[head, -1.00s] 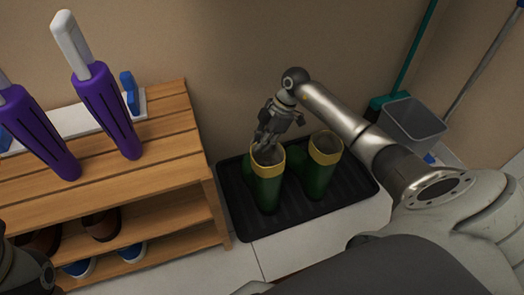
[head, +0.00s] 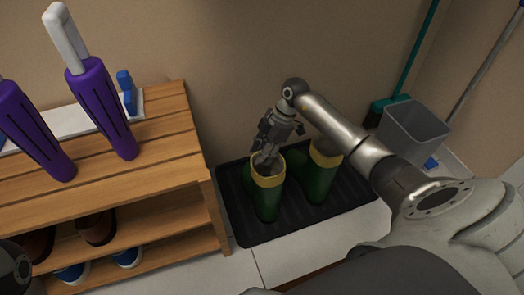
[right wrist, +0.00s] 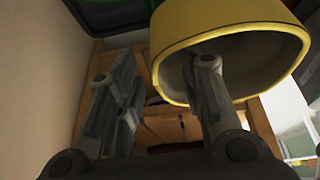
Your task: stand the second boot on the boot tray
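Two green boots with yellow cuffs stand upright on the black boot tray (head: 236,228): the left boot (head: 267,200) and the right boot (head: 318,182). Their feet point toward the back left. My right gripper (head: 267,157) is at the left boot's top. In the right wrist view its fingers (right wrist: 160,85) are spread. One finger overlaps the opening of the yellow cuff (right wrist: 225,28), and the other is outside, to the left. Contact with the cuff cannot be told. My arm partly covers the right boot's cuff. My left gripper is out of view.
A wooden shoe rack (head: 175,160) stands left of the tray, with purple umbrellas (head: 100,105) above it and shoes (head: 95,228) below. A grey bin (head: 413,130) and a green broom (head: 390,102) are at the right. The wall is close behind the tray.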

